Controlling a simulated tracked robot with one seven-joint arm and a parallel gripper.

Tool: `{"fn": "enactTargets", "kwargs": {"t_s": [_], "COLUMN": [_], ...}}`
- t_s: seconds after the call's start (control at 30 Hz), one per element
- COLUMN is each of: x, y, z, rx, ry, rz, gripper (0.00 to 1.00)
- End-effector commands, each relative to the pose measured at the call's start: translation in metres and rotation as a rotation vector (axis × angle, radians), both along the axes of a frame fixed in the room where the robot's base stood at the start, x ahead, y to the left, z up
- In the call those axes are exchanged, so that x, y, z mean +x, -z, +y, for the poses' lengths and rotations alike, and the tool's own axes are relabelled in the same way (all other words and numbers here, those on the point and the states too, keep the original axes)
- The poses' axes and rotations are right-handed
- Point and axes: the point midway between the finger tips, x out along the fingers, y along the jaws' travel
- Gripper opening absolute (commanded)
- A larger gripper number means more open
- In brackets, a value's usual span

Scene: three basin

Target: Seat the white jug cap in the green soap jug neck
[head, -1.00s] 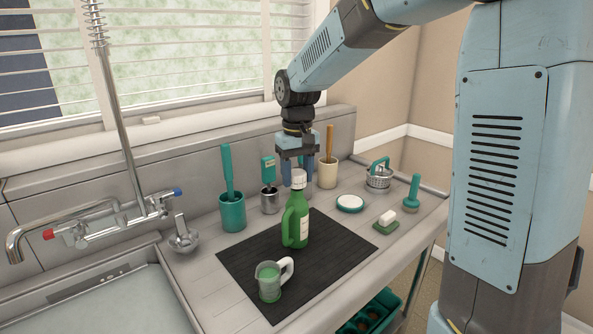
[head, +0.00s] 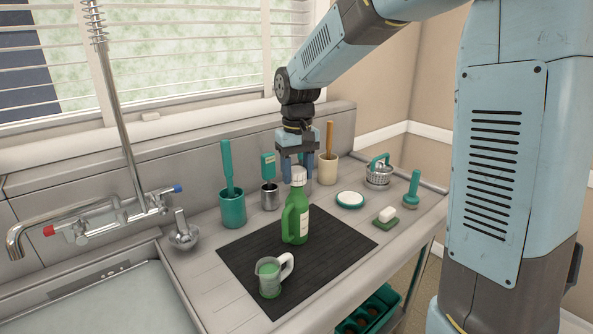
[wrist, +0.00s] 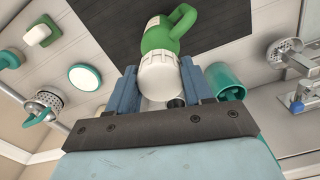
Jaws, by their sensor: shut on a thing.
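The white jug cap (head: 299,175) is at the top of the green soap jug (head: 296,219), over its neck. The jug stands upright on the dark mat (head: 252,270). My gripper (head: 298,178) points down from above and is shut on the cap. In the wrist view the ribbed cap (wrist: 160,78) lies between the two blue fingers of my gripper (wrist: 162,88), with the green jug (wrist: 168,35) directly beyond it. The cap hides the neck, so I cannot tell how deep it sits.
A measuring cup of green liquid (head: 269,277) stands in front of the jug. Behind are a teal holder (head: 232,208), a metal cup (head: 270,198) and a cream crock (head: 328,171). A round lid (head: 350,199) and a sponge (head: 386,221) lie right. The sink is left.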

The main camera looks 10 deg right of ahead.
Motion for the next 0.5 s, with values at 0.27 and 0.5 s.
{"fn": "enactTargets", "kwargs": {"t_s": [0.27, 0.5], "x": [0.0, 0.0], "y": [0.008, 0.015], "z": [0.0, 0.0], "rx": [0.0, 0.0], "ry": [0.0, 0.0], "rz": [0.0, 0.001], "gripper": [0.19, 0.19]}}
